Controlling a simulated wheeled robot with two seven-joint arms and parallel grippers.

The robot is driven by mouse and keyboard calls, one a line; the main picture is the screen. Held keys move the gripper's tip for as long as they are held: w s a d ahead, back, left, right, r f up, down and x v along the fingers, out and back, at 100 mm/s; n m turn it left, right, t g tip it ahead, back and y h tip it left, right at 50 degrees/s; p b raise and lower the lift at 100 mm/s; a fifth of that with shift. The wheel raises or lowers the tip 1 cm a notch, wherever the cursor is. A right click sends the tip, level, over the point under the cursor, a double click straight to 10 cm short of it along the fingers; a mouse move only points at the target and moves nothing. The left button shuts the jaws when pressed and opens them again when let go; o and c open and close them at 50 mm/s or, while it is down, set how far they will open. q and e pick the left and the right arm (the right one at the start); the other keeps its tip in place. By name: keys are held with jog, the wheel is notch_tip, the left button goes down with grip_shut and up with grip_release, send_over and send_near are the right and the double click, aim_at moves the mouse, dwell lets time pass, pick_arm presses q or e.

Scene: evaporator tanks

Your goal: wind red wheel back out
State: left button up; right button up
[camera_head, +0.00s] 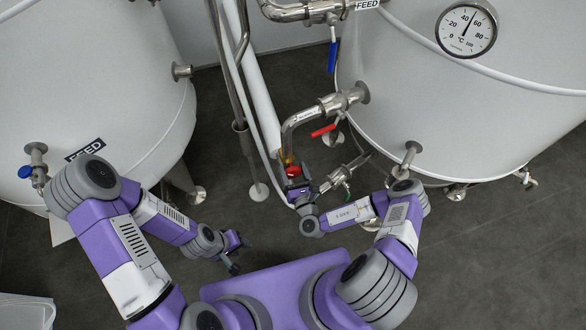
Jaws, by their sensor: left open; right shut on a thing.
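The red wheel (293,170) sits on a small brass valve (286,157) below the bent steel pipe near the middle of the view. My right gripper (295,182) is at the red wheel and shut on it. The gripper's fingers and wrist hide part of the wheel. My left gripper (234,262) is open and empty, low over the dark floor, left of and below the wheel and well apart from it.
A red lever (323,130) and a blue lever (332,57) are on pipes nearby. Large white tanks (90,75) and (430,110) stand left and right. A white pipe (262,95) runs close beside the valve. Dark floor (480,250) is clear at the right.

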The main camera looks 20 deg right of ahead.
jog(key=m+p, duration=0.2)
jog(key=m, duration=0.1)
jog(key=shift+d+r+m+p, duration=0.1)
jog(key=shift+m+p, duration=0.2)
jog(key=shift+m, duration=0.1)
jog(key=shift+m+p, duration=0.45)
jog(key=shift+m, duration=0.75)
jog(key=shift+d+f+m+p, duration=0.1)
jog(key=shift+m+p, duration=0.05)
jog(key=shift+m, duration=0.6)
jog(key=shift+f+m+p, duration=0.1)
jog(key=shift+m+p, duration=0.05)
jog(key=shift+m, duration=0.6)
jog(key=o, duration=0.9)
jog(key=shift+o, duration=0.2)
